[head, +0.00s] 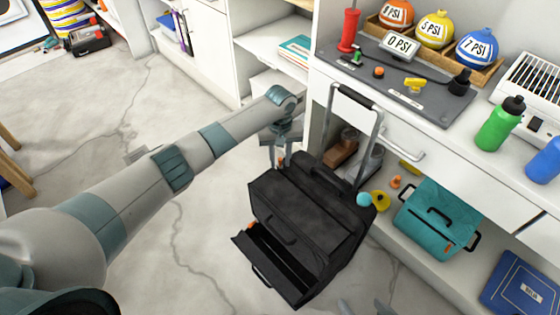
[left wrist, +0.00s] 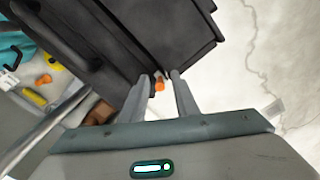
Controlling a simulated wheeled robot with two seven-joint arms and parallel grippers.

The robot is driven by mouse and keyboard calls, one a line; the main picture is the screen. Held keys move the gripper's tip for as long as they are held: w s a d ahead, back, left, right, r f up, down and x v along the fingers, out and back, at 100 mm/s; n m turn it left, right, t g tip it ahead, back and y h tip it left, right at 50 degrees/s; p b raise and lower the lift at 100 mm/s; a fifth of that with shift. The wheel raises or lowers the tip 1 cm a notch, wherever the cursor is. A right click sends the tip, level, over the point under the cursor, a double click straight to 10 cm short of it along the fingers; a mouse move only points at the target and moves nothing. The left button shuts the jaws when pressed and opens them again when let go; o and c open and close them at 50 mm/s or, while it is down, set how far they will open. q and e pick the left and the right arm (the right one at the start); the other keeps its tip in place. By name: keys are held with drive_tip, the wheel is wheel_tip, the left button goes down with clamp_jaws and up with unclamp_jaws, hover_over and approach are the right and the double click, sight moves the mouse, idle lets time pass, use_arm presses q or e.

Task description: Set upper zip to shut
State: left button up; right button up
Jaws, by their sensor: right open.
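The black wheeled bag (head: 305,215) stands on the floor against the shelving, with its grey pull handle (head: 378,135) raised. Its lower front compartment (head: 272,262) hangs open, with an orange tab (head: 250,226) at its left end. A second orange tab (head: 281,161) is at the bag's upper far-left corner. My left gripper (head: 280,160) is at that corner. In the left wrist view its fingers (left wrist: 162,76) are apart, with the orange tab (left wrist: 159,84) between them. I cannot tell how far the upper zip is drawn. My right gripper (head: 365,306) shows only fingertips at the bottom edge, apart.
A teal bag (head: 438,218) and small items sit on the low shelf right of the black bag. Floor left of the bag is clear.

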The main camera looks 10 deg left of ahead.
use_arm(q)
drive_tip(key=shift+f, duration=0.3)
drive_tip(key=shift+c, duration=0.7)
drive_tip(key=c, duration=0.5)
clamp_jaws()
